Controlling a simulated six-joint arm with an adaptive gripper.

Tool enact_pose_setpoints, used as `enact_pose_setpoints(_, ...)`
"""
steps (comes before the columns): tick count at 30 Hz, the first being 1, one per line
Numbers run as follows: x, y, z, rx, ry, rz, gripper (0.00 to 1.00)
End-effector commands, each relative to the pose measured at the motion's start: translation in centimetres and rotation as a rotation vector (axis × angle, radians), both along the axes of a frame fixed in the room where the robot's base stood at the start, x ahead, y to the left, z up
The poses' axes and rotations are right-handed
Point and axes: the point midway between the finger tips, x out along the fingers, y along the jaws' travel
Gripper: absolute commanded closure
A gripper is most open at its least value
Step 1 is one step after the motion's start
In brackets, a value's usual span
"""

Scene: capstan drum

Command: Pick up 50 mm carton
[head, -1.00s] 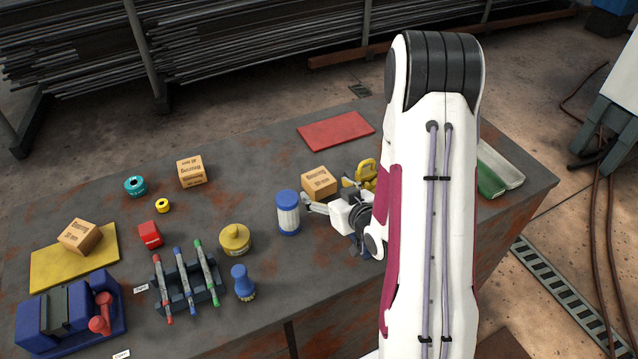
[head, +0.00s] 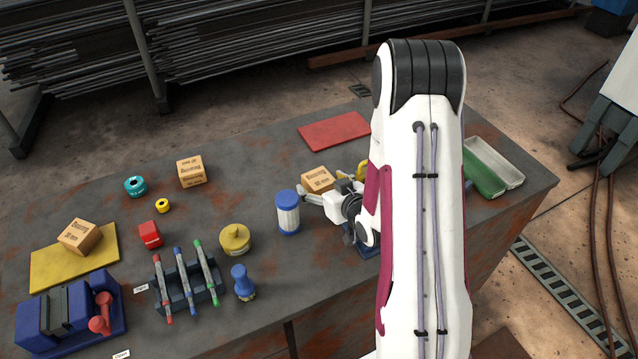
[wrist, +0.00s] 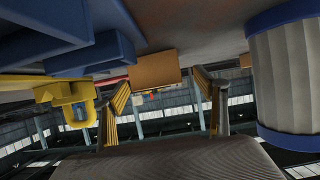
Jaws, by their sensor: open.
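Three similar tan cartons are in the head view: one beside my gripper (head: 317,180), one at the back left (head: 191,171) and one on a yellow mat (head: 79,237). Their printed sizes are too small to read surely. My gripper (head: 324,186) is open and low at the near side of the first carton, partly covering it. In the wrist view this carton (wrist: 154,70) appears between and just beyond the two spread fingers (wrist: 163,92). No grip on it shows.
A blue-capped white jar (head: 288,212) stands close left of my gripper; it also looms in the wrist view (wrist: 292,75). A yellow object (wrist: 70,92) is on the other side. A red mat (head: 335,131) lies behind, and a green-and-white tray (head: 492,166) stands right.

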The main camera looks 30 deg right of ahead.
Motion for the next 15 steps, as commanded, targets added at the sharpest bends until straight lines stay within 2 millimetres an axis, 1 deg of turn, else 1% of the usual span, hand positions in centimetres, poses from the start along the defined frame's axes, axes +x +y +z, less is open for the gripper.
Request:
enact_pose_setpoints(3, 1.2, -0.1, -0.5, -0.001, 0.000, 0.002, 0.28)
enact_pose_setpoints(7, 2.0, 0.0, -0.9, -0.001, 0.000, 0.003, 0.28)
enact_pose_setpoints(15, 2.4, -0.1, -1.1, -0.001, 0.000, 0.000, 0.28)
